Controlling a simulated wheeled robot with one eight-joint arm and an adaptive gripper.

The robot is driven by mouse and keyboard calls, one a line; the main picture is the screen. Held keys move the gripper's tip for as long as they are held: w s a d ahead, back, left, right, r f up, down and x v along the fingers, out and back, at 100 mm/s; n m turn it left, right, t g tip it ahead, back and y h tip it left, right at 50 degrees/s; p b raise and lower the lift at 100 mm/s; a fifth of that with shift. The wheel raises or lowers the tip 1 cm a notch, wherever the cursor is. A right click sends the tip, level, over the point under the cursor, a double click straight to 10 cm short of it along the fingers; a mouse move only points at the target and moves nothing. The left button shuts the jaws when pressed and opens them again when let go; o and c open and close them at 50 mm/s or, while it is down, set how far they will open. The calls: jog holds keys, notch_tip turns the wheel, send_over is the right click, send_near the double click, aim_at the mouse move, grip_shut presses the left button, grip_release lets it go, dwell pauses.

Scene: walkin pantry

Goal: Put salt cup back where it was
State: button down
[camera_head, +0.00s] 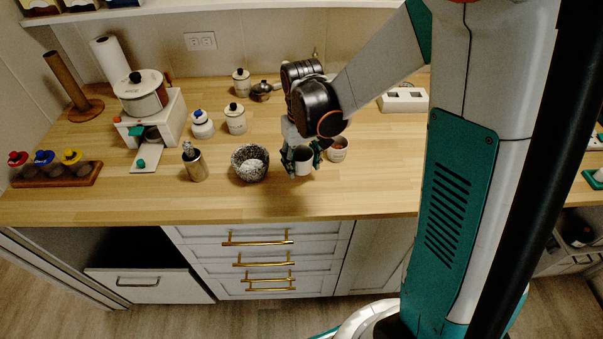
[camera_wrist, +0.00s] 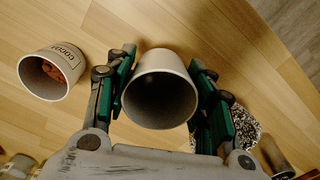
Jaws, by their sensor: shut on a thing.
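My gripper (camera_head: 303,158) is over the wooden counter, shut on a pale cup taken as the salt cup (camera_head: 303,163). In the wrist view the cup (camera_wrist: 160,88) sits between the two green-padded fingers (camera_wrist: 160,95), its round mouth facing the camera and its inside dark. No label shows on it, and its contents cannot be made out. I cannot tell whether its base touches the counter. A second pale cup (camera_head: 337,151) stands close to the right in the head view. In the wrist view that cup (camera_wrist: 62,55) is at left, with dark lettering and reddish-brown contents.
A speckled bowl (camera_head: 250,172) stands left of my gripper, with a metal canister (camera_head: 195,166) beyond it. Lidded jars (camera_head: 235,119) stand behind. A grinder-like machine (camera_head: 150,120) is farther left. The counter's front strip (camera_head: 330,205) is clear.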

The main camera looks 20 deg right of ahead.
aim_at(302, 179)
jog(key=shift+f+b, duration=0.65)
jog(key=shift+f, duration=1.45)
jog(key=shift+f+b, duration=0.3)
jog(key=c, duration=1)
grip_release()
jog(key=shift+s, duration=0.1)
jog(key=shift+o, duration=1.4)
jog(key=shift+r, duration=0.1)
